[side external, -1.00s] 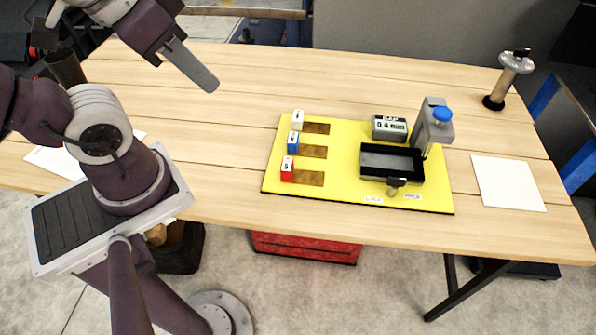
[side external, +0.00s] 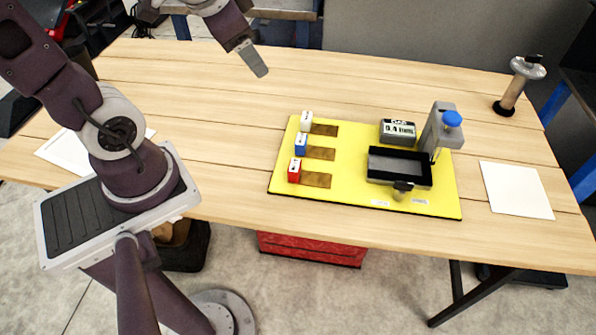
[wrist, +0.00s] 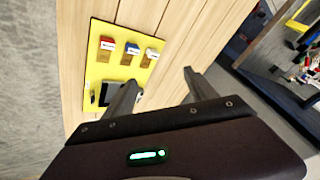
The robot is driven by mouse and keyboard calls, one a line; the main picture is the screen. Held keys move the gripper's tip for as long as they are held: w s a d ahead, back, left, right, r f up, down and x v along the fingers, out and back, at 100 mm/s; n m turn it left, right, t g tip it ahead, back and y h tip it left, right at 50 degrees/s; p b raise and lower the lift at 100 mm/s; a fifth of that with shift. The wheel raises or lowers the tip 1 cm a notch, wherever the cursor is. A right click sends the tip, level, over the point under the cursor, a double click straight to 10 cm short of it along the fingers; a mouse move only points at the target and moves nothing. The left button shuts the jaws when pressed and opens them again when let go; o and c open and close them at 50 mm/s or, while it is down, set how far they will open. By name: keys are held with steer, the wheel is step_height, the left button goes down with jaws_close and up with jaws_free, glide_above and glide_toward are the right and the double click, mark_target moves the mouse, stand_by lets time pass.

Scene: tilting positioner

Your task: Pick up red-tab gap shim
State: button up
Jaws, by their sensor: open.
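The red-tab gap shim (side external: 294,170) lies at the near left of the yellow board (side external: 350,199), its red tab at the left end of a brown strip. It also shows in the wrist view (wrist: 106,44), leftmost of three shims. The blue-tab shim (side external: 301,144) and the white-tab shim (side external: 306,121) sit behind it in a row. My gripper (side external: 262,72) is above the table, back and left of the board, well apart from the shims. In the wrist view its two fingers (wrist: 157,92) are spread with nothing between them.
A black tray (side external: 399,182), a gap display box (side external: 397,131) and a grey fixture with a blue knob (side external: 440,130) stand on the board's right half.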

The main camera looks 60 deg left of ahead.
mark_target(296, 165)
steer(key=w+a+f+m, duration=0.4)
steer(key=w+a+f, duration=0.25)
steer(key=f, duration=0.25)
steer(key=f+m+h, duration=0.1)
steer(key=f+h, duration=0.1)
steer(key=f, duration=0.3)
steer(key=s+d+f+m+h, duration=0.1)
steer(key=f+h, duration=0.1)
steer(key=f, duration=0.3)
steer(key=s+f+m+h, duration=0.1)
steer(key=f+h, duration=0.1)
steer(key=f, duration=0.3)
steer(key=shift+s+d+m, duration=0.1)
steer(key=shift+d+m, duration=0.2)
steer(key=shift+d, duration=0.05)
steer(key=d+h, duration=0.1)
steer(key=s+d+f+t+h, duration=0.1)
steer(key=d+f+h, duration=0.1)
steer(key=shift+s+d, duration=0.2)
steer(key=shift+s, duration=0.2)
steer(key=d+t+h, duration=0.1)
steer(key=s+d+r+t+h, duration=0.1)
steer(key=d, duration=0.1)
steer(key=s+d+t+h, duration=0.1)
steer(key=shift+d+r, duration=0.25)
steer(key=shift+d, duration=0.1)
steer(key=shift+h, duration=0.3)
steer(key=x, duration=0.7)
steer(key=shift+w+a, duration=0.1)
jaws_close()
